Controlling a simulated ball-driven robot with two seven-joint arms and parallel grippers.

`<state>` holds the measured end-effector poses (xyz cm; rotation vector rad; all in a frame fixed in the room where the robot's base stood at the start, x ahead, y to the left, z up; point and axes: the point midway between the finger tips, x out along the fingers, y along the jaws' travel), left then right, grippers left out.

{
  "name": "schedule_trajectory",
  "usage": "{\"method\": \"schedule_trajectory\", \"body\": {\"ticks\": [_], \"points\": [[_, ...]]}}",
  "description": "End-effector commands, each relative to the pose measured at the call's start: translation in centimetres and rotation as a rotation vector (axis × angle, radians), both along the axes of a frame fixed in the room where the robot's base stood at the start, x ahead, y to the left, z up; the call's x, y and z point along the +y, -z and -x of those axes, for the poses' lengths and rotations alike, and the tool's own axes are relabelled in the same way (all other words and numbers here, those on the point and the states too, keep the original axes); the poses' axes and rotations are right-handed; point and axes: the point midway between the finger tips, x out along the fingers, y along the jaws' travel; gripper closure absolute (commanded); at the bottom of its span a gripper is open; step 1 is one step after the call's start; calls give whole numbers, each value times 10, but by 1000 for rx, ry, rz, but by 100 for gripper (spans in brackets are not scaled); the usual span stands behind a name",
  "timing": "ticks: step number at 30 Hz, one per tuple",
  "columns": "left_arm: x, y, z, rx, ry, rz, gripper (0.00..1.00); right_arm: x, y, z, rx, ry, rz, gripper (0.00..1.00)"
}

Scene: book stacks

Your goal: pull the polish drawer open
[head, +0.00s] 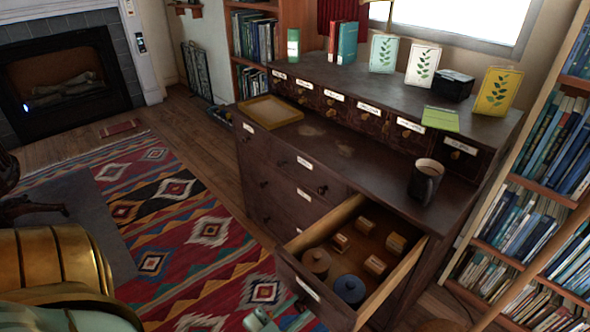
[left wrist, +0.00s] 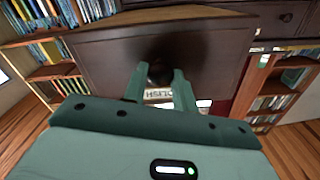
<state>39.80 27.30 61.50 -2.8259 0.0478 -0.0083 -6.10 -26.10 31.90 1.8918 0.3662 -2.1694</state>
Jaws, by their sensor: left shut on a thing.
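The polish drawer (head: 312,290) is the lower drawer at the near end of the dark wooden cabinet, and it stands pulled out, its inside showing. In it are a brown round tin (head: 316,262), a blue round tin (head: 349,289) and several small tan boxes (head: 375,265). In the left wrist view, my left gripper (left wrist: 159,75) is shut on the drawer's dark round knob (left wrist: 160,70), one finger on each side. The POLISH label (left wrist: 158,94) shows there upside down. In the head view, only a green part of the gripper shows at the bottom edge. My right gripper is not in view.
The cabinet top (head: 330,140) holds a wooden tray (head: 270,111), a dark mug (head: 426,181) and a green card (head: 440,119). Bookshelves (head: 520,220) stand close on the right. A patterned rug (head: 190,230) lies on open floor to the left.

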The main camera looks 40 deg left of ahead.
Motion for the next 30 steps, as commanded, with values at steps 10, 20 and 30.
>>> {"method": "schedule_trajectory", "body": {"ticks": [10,20,30], "points": [[0,0,0,1,0,0,51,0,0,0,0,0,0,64],[0,0,5,2,0,0,51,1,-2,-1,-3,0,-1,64],[3,-2,84,5,-1,1,51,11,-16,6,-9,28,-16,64]]}}
